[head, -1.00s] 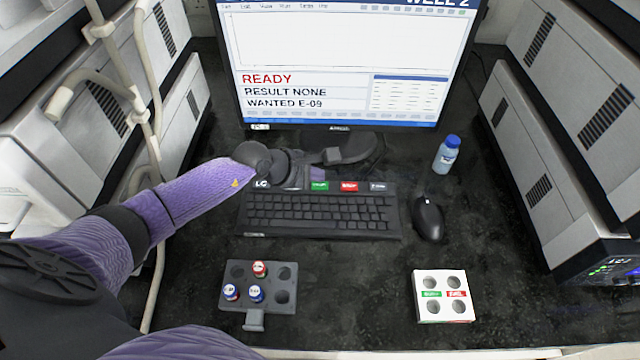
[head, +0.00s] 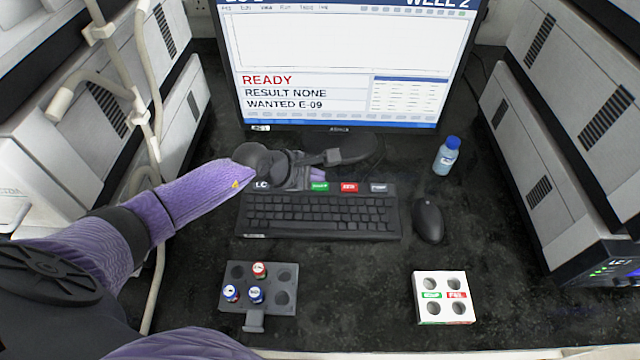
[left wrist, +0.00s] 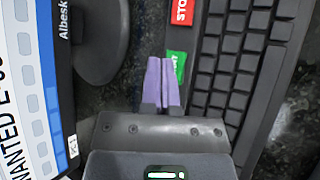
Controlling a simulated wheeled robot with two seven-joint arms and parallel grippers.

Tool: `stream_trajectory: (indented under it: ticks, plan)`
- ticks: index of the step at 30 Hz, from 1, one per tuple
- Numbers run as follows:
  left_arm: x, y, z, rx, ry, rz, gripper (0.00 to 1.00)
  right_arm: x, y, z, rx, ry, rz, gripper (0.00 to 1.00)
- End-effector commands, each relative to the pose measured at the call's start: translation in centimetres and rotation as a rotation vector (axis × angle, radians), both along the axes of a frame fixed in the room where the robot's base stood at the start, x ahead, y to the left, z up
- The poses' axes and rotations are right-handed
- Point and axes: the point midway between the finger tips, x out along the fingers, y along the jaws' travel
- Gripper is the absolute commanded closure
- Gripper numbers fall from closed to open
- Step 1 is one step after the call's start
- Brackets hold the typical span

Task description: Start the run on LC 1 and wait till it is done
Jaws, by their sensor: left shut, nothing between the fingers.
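The monitor (head: 335,60) shows READY, RESULT NONE and WANTED E-09, with an empty plot; its top is cut off. The keyboard (head: 318,214) lies below it, with a strip marked LC and a green key (head: 319,186), a red key (head: 349,187) and a dark key (head: 378,187) along its top edge. My left gripper (head: 317,174) is shut and empty, just behind the green key. In the left wrist view its purple fingertips (left wrist: 162,62) are beside the green key (left wrist: 176,67), partly covering it; I cannot tell if they touch. My right gripper is out of view.
A white rack (head: 419,285) stands at front right. A mouse (head: 428,219) and a blue-capped bottle (head: 446,155) are right of the keyboard. Instrument stacks flank both sides.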

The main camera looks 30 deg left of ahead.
Motion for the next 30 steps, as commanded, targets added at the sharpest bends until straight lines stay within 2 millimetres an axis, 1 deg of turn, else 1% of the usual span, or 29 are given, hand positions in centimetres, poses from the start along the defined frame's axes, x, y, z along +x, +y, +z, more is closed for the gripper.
stream_trajectory:
  ticks: [17, 24, 30]
  plan:
    - [0.00, 0.00, -0.02, 0.000, 0.000, 0.000, 1.00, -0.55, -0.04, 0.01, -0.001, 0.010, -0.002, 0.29]
    - [-0.03, 0.01, -0.92, 0.001, 0.001, 0.000, 1.00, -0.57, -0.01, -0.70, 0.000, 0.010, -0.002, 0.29]
    - [-0.01, 0.01, -0.83, 0.000, 0.000, 0.000, 1.00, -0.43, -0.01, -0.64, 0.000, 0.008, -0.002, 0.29]
